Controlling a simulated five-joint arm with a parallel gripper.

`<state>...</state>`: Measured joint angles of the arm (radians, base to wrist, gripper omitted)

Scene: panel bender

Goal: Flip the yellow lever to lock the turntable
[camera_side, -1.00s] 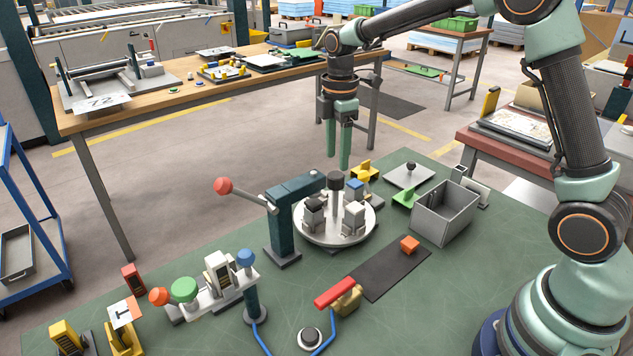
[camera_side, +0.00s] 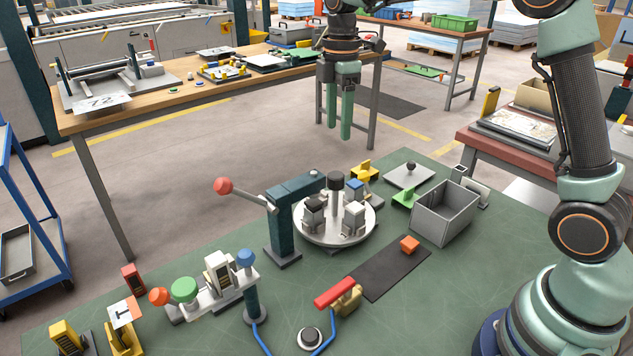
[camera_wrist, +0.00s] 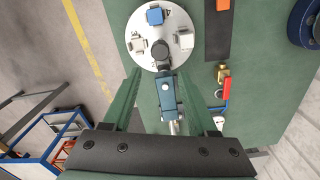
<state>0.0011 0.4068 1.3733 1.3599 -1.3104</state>
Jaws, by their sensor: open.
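The round grey turntable (camera_side: 350,232) stands on the green bench, with small blocks and a dark-topped central post on it. It also shows at the top of the wrist view (camera_wrist: 178,22). A yellow part (camera_side: 367,169) sits just behind the turntable; I cannot tell whether it is the lever. A red-handled brass valve (camera_side: 347,299) lies in front. My gripper (camera_side: 338,112) is open and empty, high above and behind the turntable, touching nothing. Its two fingers frame the dark press arm in the wrist view (camera_wrist: 158,105).
A dark teal press (camera_side: 283,228) with a red-knobbed handle (camera_side: 223,186) reaches over the turntable's left side. A grey bin (camera_side: 446,213) stands right, an orange cube (camera_side: 409,244) on a black strip (camera_side: 385,275). Coloured knobs (camera_side: 184,290) stand front left.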

